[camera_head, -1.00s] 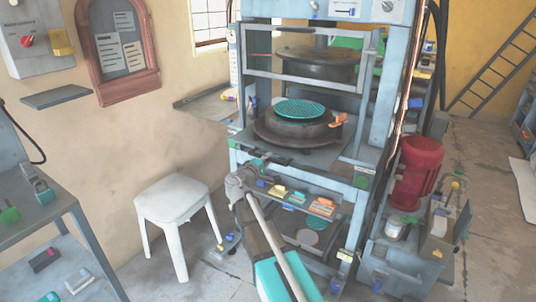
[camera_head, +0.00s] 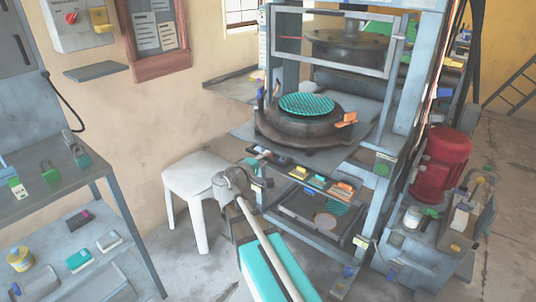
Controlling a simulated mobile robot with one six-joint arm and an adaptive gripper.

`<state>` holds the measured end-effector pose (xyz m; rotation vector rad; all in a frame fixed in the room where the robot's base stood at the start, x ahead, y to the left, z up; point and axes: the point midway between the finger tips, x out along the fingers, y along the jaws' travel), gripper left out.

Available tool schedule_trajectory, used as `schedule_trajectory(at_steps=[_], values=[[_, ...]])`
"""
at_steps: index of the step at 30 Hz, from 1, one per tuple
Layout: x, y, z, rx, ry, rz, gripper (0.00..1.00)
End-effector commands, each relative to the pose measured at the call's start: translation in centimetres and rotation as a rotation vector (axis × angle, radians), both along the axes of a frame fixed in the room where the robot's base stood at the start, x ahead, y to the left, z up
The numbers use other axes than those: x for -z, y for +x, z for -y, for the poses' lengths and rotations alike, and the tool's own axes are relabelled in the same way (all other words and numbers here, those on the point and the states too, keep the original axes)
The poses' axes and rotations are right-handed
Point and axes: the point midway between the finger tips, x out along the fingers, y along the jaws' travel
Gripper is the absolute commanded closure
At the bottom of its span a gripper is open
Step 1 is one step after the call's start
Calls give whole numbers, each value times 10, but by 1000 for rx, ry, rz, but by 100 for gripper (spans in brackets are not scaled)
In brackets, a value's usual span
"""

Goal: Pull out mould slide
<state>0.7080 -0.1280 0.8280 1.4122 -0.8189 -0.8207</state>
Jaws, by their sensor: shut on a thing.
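The mould slide (camera_head: 242,131) is a grey plate in the press, sticking out of the frame at the front left. It carries a dark round mould (camera_head: 290,132) with a teal patterned disc (camera_head: 307,104) on top. An orange handle (camera_head: 346,120) is on the mould's right side. My gripper (camera_head: 257,162) is at the slide's front left edge, shut on the slide's front part. The fingers are small and partly hidden by my wrist, so the exact grip point is unclear.
A white stool (camera_head: 190,174) stands close to the left of my wrist. A shelf (camera_head: 285,209) with small coloured items is below the slide. A grey workbench (camera_head: 60,190) is at left, and a red motor (camera_head: 441,165) at right. Bare floor lies between bench and stool.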

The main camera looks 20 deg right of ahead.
Motion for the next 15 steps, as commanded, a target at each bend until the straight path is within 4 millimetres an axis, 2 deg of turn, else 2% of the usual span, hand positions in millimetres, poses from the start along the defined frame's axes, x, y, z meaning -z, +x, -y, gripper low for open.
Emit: schedule_trajectory(at_steps=[12,13,15], values=[[-1,3,8,4,-3,3,100],[-1,3,9,5,-3,3,78],[-1,3,9,7,-3,3,66]])
